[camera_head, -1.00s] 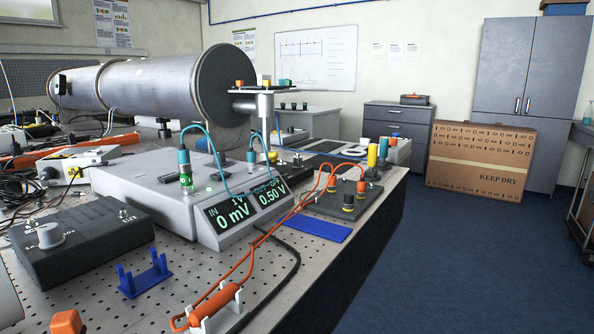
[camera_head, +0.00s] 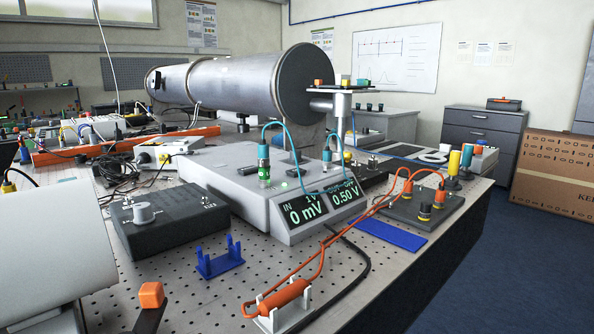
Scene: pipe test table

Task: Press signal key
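An orange cap (camera_head: 151,295) on a dark lever stands at the bottom edge, left of centre. It may be the signal key; its lower part is cut off by the frame. No label marks any thing as the signal key. A grey instrument (camera_head: 232,177) stands in the middle of the table, with a display (camera_head: 305,208) reading 0 mV for IN and 0.50 V for OUT. Neither of my grippers is in view, and nothing is seen touching the orange cap.
A black knobbed box (camera_head: 170,222) and an empty blue cradle (camera_head: 219,260) stand behind the orange cap. An orange probe (camera_head: 284,296) rests in a white holder, its cable reaching a grey terminal block (camera_head: 420,207). A large metal pipe (camera_head: 240,85) lies behind. A large white rounded form fills the left edge.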

